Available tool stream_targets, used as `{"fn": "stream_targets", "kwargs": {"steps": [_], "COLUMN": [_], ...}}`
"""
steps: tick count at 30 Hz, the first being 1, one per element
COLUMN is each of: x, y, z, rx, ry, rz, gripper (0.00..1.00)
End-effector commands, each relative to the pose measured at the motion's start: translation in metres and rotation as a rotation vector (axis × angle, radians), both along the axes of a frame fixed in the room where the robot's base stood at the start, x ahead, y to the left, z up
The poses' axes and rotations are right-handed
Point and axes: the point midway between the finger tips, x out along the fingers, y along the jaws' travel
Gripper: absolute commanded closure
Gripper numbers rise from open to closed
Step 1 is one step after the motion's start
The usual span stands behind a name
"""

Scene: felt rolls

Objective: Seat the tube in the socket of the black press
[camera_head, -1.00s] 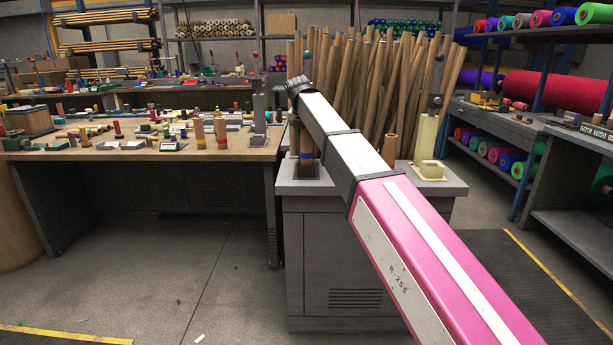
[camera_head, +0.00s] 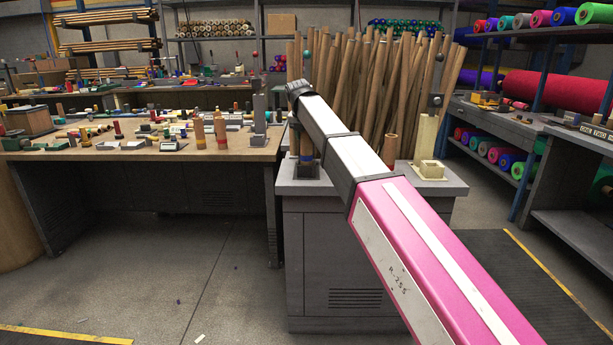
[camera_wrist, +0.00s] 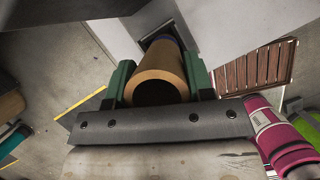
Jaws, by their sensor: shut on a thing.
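A brown hollow tube (camera_wrist: 163,62) stands between the two green fingers of my gripper (camera_wrist: 160,80) in the wrist view, its open end facing the camera. My gripper is shut on it. The tube's far end, with a bluish band, meets the dark square socket of the black press (camera_wrist: 150,39); how deep it sits cannot be told. In the head view the tube (camera_head: 306,142) stands upright over the black base of the press (camera_head: 306,172), on the left of the grey cabinet top. My arm hides most of my gripper there.
A cream press (camera_head: 430,170) stands at the right of the grey cabinet (camera_head: 330,250). Many long brown tubes (camera_head: 375,85) lean behind it. A wooden workbench (camera_head: 150,150) with tubes and small parts stands at the left. The floor in front is mostly clear.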

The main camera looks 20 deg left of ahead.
Motion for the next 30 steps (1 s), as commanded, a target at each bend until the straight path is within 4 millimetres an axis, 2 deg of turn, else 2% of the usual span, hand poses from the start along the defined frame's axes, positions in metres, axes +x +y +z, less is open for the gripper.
{"fn": "stream_targets", "kwargs": {"steps": [30], "x": [0.0], "y": [0.0], "z": [-0.011], "rx": [0.0], "ry": [0.0], "rz": [0.0], "gripper": [1.0]}}
